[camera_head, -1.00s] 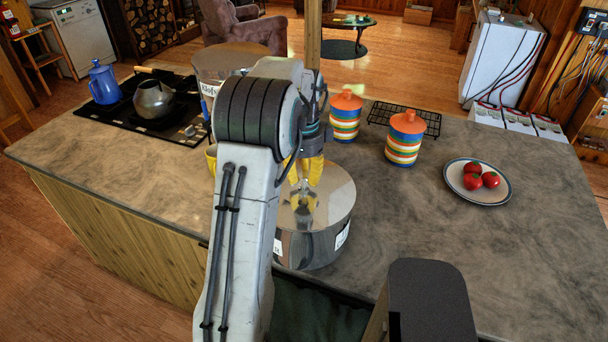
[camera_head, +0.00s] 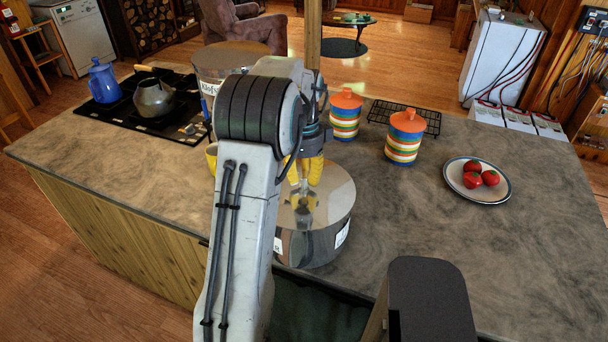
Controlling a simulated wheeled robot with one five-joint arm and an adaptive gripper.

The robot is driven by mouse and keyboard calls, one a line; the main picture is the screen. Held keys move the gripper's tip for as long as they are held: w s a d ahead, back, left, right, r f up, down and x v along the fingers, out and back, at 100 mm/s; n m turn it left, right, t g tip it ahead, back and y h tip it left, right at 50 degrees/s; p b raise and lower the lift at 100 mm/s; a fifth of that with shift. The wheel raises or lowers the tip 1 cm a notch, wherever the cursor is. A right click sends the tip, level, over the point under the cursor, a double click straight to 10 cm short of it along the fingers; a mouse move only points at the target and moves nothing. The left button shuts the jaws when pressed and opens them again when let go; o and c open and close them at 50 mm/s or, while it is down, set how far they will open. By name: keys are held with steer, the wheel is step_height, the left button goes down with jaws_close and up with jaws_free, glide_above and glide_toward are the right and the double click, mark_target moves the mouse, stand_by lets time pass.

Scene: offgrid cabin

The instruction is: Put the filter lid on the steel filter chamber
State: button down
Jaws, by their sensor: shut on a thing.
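The steel filter chamber (camera_head: 310,248) is a shiny cylinder with white labels, standing upright near the front edge of the counter. The filter lid (camera_head: 335,194) shows as a round, mirror-like steel top over the chamber. My gripper (camera_head: 304,188) points down at the middle of this top, its yellow fingers shut on the lid's centre. My arm hides the left side of the lid and chamber. I cannot tell whether the lid's rim rests fully on the chamber or sits slightly above it.
A second labelled steel cylinder (camera_head: 225,58) stands behind my arm. Two striped canisters (camera_head: 403,150) (camera_head: 344,124), a black rack (camera_head: 405,117) and a plate (camera_head: 482,197) of red fruit are to the right. A kettle (camera_head: 154,98) and blue pot (camera_head: 103,83) stand left.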

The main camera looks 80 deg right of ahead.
mark_target(304, 174)
steer(key=shift+c, duration=1.4)
jaws_free()
steer(key=shift+f, duration=0.1)
steer(key=shift+r, duration=3.5)
